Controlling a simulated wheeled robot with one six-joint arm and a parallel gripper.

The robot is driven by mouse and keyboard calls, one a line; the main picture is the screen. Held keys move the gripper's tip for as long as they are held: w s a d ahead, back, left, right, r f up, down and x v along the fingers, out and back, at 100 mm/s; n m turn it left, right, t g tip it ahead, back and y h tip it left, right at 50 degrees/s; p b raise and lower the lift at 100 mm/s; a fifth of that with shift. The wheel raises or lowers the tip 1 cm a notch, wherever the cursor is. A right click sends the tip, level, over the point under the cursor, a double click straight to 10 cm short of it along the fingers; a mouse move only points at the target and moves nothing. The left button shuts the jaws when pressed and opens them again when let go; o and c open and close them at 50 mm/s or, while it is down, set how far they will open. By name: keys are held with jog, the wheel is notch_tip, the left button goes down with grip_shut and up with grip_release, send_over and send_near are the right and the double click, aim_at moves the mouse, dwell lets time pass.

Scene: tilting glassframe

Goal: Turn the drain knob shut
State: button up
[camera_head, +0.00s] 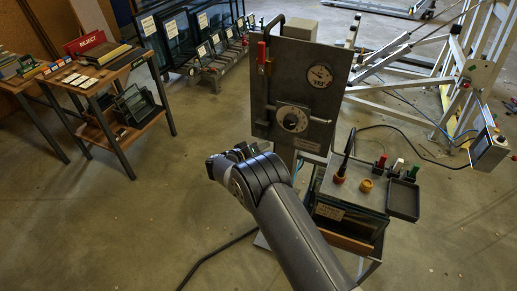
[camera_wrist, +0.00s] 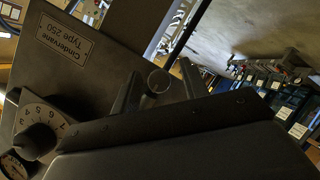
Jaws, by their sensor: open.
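The grey machine panel (camera_head: 275,75) stands ahead of my arm, with a numbered dial knob (camera_head: 293,118) low on its face. The dial (camera_wrist: 38,130) also shows at the left of the wrist view. In the wrist view a round-ended grey knob (camera_wrist: 158,81), which seems to be the drain knob, shows between the fingers of my gripper (camera_wrist: 159,72). The fingers are open, one on each side of it, with gaps visible. I cannot tell how deep it sits between them. My arm hides the knob in the head view.
The panel carries a round gauge (camera_head: 320,76) and a red lever handle (camera_head: 261,52) on a pipe. A glass-sided tank (camera_head: 345,217) with coloured knobs stands at the right. Tables (camera_head: 100,75) stand at the far left.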

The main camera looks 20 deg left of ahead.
jog(key=b+v, duration=0.2)
jog(key=v, duration=0.8)
jog(key=shift+s+a, duration=0.2)
jog(key=shift+s, duration=0.1)
jog(key=shift+r, duration=0.1)
jog(key=p+x, duration=0.2)
jog(key=x, duration=0.8)
jog(key=shift+w+d, duration=0.25)
jog(key=shift+w, duration=0.05)
jog(key=shift+f, duration=0.2)
